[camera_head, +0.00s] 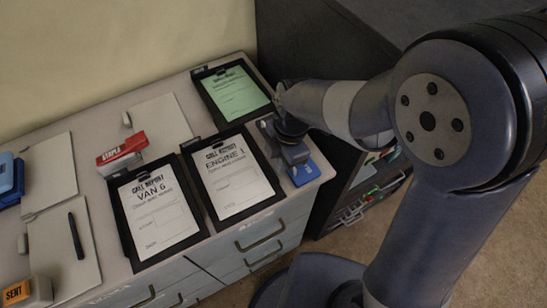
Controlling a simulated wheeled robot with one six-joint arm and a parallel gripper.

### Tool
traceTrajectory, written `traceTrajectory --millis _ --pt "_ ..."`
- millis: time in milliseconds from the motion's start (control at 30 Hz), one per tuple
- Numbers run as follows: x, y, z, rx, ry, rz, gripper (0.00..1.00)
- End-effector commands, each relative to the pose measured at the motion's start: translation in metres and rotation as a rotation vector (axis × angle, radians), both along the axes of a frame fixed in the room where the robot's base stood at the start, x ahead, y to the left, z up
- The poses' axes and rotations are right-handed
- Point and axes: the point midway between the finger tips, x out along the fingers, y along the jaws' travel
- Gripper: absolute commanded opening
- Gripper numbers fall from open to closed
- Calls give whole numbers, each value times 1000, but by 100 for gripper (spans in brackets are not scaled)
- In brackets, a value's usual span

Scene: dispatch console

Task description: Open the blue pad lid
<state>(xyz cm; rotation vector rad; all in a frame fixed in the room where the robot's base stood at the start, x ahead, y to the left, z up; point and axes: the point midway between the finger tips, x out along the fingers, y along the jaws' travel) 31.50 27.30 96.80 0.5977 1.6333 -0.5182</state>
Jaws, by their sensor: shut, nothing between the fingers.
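A small flat blue object (305,173), which looks like the blue pad, sits near the counter's front right edge, right of the Engine 1 clipboard. My gripper (293,157) is over it and hides its back part. The fingers are shut and empty; I cannot tell whether they touch it. Whether its lid is shut or raised is hidden. Another blue object (8,178), stacked in lighter and darker parts, is cut off at the left edge of the view.
Clipboards marked Van 6 (158,212) and Engine 1 (233,178) lie left of my gripper, a green-sheet clipboard (235,93) behind. A red staple box (122,152), a dark pen (76,236) and an orange Sent block (17,292) are further left. Dark shelving (365,192) stands right.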

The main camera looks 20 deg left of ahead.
Motion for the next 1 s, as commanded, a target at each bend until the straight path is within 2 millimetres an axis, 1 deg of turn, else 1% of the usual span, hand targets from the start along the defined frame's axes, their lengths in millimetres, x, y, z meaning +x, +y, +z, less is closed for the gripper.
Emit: traceTrajectory --millis 100,200,567,1000 --pt "7 -6 3 -1 1 -2 0" --pt "9 -8 3 -1 1 0 0" --pt "10 -8 2 -1 1 0 0" --pt "13 -11 8 0 0 0 0"
